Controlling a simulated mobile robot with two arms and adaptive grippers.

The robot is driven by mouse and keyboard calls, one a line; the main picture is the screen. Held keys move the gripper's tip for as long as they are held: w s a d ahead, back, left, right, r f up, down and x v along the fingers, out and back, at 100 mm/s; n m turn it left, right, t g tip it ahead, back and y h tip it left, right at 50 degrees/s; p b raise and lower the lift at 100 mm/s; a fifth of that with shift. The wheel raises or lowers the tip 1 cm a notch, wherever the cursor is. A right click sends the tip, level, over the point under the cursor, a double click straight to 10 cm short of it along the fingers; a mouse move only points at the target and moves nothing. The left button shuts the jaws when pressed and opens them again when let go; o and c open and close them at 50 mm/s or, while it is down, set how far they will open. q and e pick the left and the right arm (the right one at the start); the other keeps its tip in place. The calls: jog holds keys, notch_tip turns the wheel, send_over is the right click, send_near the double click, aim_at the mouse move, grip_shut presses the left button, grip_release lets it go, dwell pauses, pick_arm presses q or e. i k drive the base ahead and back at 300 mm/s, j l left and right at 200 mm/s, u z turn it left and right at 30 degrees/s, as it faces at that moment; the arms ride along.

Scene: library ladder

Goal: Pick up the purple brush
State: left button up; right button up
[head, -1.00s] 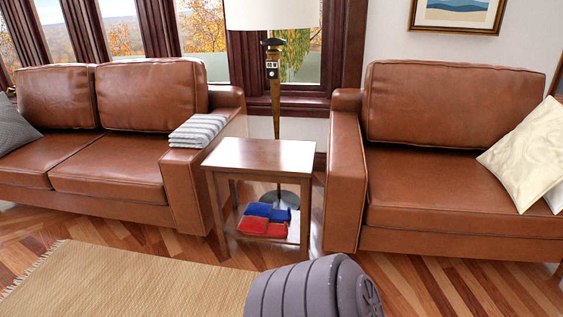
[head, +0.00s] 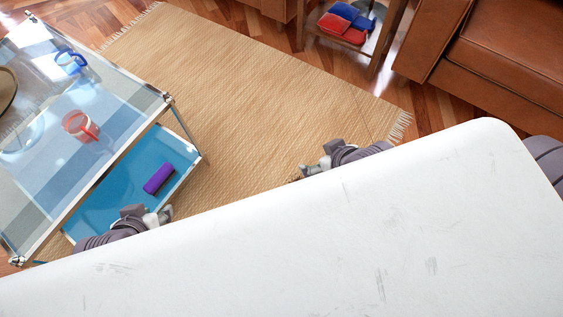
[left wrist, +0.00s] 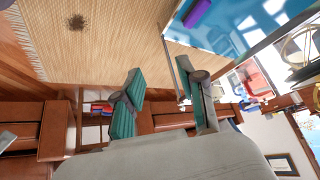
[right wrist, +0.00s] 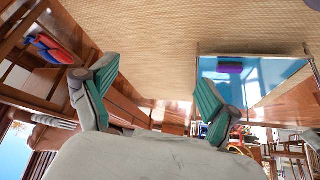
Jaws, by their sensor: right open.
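The purple brush (head: 158,179) lies on the blue lower shelf (head: 120,195) of the glass table, near its open side. It also shows at the top of the left wrist view (left wrist: 197,12) and on the blue shelf in the right wrist view (right wrist: 230,67). My left gripper (head: 160,216) is just below the brush in the head view, apart from it. Its fingers stand apart and empty in the left wrist view (left wrist: 163,103). My right gripper (head: 310,169) is farther right above the rug, open and empty in the right wrist view (right wrist: 153,100).
The glass tabletop (head: 110,130) overhangs part of the blue shelf and carries a red mug (head: 80,126) and a blue mug (head: 70,61). A metal table leg (head: 184,128) stands near the brush. A side table (head: 380,45) and sofa (head: 510,45) stand beyond.

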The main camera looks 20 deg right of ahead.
aim_at(161, 177)
jog(key=i+z, duration=0.2)
jog(key=z, duration=0.15)
jog(key=i+j+z, duration=0.15)
jog(key=z, duration=0.25)
jog(key=i+u, duration=0.1)
jog(key=u, duration=1.85)
